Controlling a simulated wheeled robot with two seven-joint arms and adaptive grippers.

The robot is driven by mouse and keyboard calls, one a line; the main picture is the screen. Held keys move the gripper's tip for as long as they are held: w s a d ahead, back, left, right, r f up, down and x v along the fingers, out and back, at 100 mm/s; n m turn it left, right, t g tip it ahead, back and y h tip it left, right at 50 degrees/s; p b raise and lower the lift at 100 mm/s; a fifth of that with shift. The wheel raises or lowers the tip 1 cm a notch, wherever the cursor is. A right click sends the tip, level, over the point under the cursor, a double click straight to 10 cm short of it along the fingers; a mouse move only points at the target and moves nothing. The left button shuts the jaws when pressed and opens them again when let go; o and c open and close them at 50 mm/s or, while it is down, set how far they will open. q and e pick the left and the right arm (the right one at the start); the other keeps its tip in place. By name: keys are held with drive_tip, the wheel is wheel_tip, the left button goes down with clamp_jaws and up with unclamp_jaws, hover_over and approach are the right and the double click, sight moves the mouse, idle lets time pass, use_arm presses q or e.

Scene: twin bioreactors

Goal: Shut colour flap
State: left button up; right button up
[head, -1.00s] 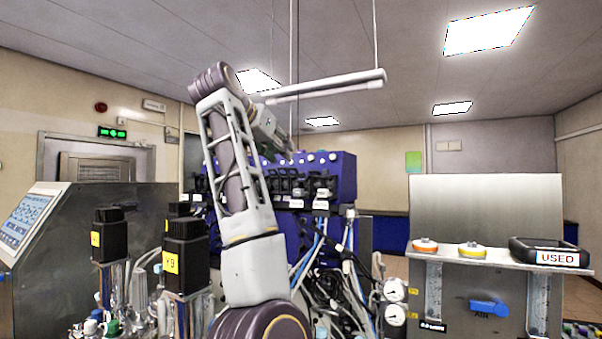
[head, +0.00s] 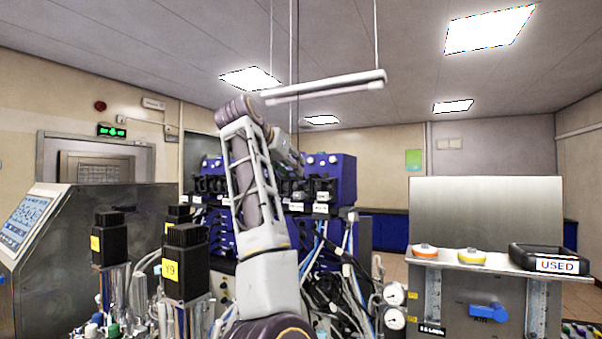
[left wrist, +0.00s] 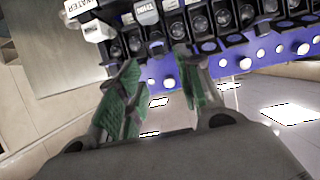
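The blue pump unit (head: 342,172) stands at the middle back of the head view, with a row of black pump heads (head: 322,186) and small white labels. My forearm covers part of it, and I cannot tell which flap is the colour one. In the left wrist view, the black pump heads (left wrist: 198,20) run along the top of a tilted, upside-down picture. My left gripper (left wrist: 157,62) has its green-padded fingers apart, with nothing seen between them. Its tips appear close to the pump heads; contact cannot be told. My right gripper is out of view.
Black-topped vessels (head: 186,262) stand left of my arm, beside a steel console (head: 80,235). Cables and tubes (head: 335,275) hang below the pump unit. A steel panel with a shelf (head: 480,262) stands at the right, bearing a black tray marked USED (head: 548,257).

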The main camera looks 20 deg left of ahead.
sight(302, 178)
use_arm(q)
drive_tip(key=shift+p+x, duration=1)
drive_tip(key=shift+x, duration=2.6)
drive_tip(key=shift+s, duration=0.1)
drive_tip(key=c, duration=0.7)
